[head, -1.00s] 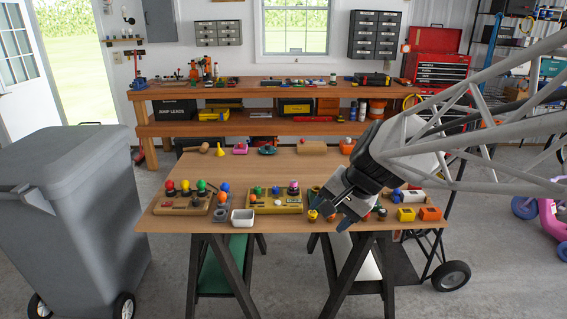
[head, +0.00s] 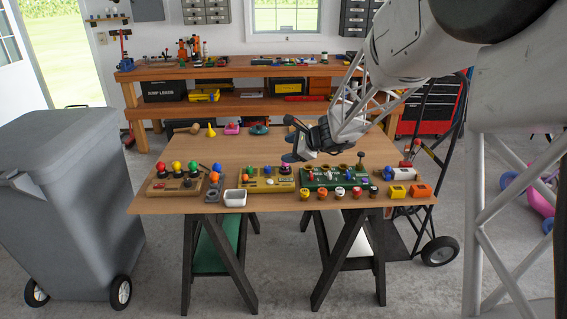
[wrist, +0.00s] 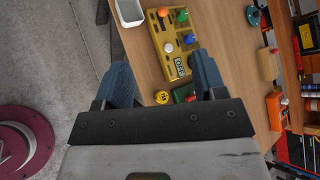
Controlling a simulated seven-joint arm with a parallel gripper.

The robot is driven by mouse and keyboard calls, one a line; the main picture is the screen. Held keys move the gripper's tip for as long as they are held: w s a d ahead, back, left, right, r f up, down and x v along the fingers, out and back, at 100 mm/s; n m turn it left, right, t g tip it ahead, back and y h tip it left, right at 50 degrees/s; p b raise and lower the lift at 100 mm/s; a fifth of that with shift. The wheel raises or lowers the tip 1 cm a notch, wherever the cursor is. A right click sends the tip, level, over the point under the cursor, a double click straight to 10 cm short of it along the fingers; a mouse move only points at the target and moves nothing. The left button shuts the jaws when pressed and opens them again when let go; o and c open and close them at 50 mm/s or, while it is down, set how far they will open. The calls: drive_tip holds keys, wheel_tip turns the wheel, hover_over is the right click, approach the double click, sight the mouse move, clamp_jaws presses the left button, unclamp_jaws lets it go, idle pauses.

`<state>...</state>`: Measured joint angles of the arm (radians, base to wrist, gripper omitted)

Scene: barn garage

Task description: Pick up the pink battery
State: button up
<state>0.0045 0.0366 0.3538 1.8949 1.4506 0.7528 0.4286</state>
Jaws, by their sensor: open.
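A small pink object (head: 232,129) lies near the back edge of the wooden table in the head view. It is too small to tell whether it is the pink battery, and I cannot make out a pink battery in the wrist view. My gripper (head: 291,146) is above the middle of the table, to the right of and nearer than this pink object. Its blue fingers are apart with nothing held between them. In the wrist view, my gripper (wrist: 160,65) has the yellow board (wrist: 165,50) beyond its fingers.
The yellow board, a green board (head: 330,181) and a board with coloured knobs (head: 172,187) line the table's front. A white bin (head: 235,198) and yellow and orange blocks (head: 420,190) are there too. A teal item (head: 259,129) sits beside the pink object. The table's middle-left is clear.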

drive_tip(key=w+f+m+t, duration=0.2)
drive_tip(key=w+f+m, duration=0.5)
drive_tip(key=w, duration=0.5)
drive_tip(key=m+t+h, duration=0.2)
drive_tip(key=m, duration=0.3)
approach(285, 166)
drive_tip(key=w, duration=0.1)
drive_tip(key=w+a, duration=0.1)
drive_tip(key=w, duration=0.1)
drive_tip(key=w+a, duration=0.1)
drive_tip(key=shift+w+f, duration=0.1)
drive_tip(key=shift+w, duration=0.15)
drive_tip(key=shift+x, duration=1.3)
drive_tip(key=shift+w, duration=0.15)
drive_tip(key=shift+x, duration=2.5)
drive_tip(key=shift+c, duration=0.4)
drive_tip(key=c, duration=1)
